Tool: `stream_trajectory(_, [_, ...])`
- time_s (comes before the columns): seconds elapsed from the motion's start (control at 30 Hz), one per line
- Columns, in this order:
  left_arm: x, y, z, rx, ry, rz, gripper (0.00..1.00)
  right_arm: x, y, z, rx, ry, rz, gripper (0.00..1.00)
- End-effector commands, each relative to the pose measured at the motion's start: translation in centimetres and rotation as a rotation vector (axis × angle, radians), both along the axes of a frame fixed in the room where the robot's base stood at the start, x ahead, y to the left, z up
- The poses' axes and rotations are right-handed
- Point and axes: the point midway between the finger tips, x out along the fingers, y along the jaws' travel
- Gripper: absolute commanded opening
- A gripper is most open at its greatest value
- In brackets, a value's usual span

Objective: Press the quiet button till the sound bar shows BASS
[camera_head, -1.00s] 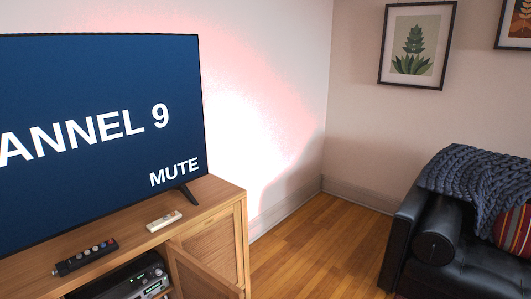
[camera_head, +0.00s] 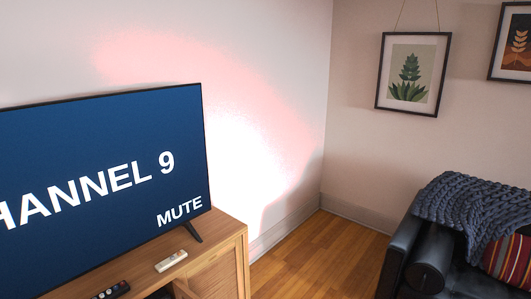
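A large TV (camera_head: 110,185) stands on a wooden cabinet (camera_head: 225,238) at the left and shows CHANNEL 9 and MUTE in white on blue. A white remote (camera_head: 171,261) lies on the cabinet top in front of the TV's right foot. A dark remote (camera_head: 114,290) with coloured buttons lies further left, cut by the bottom edge. I see no sound bar and no BASS text. The button labels are too small to read. Neither of my grippers is in view.
A black sofa (camera_head: 424,266) with a blue knitted throw (camera_head: 465,205) and a striped cushion (camera_head: 508,257) stands at the right. Bare wooden floor (camera_head: 325,252) lies between it and the cabinet. Framed plant pictures (camera_head: 413,73) hang on the wall.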

Motion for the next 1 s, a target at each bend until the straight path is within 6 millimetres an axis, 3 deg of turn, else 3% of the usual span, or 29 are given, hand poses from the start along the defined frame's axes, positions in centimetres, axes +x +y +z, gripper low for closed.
stream_trajectory(0.07, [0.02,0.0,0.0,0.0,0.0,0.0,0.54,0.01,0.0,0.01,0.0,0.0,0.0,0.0])
stream_trajectory(0.47, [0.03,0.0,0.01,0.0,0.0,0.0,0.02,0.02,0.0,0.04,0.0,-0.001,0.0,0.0])
stream_trajectory(1.0, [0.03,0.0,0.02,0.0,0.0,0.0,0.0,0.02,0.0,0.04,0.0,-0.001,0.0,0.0])
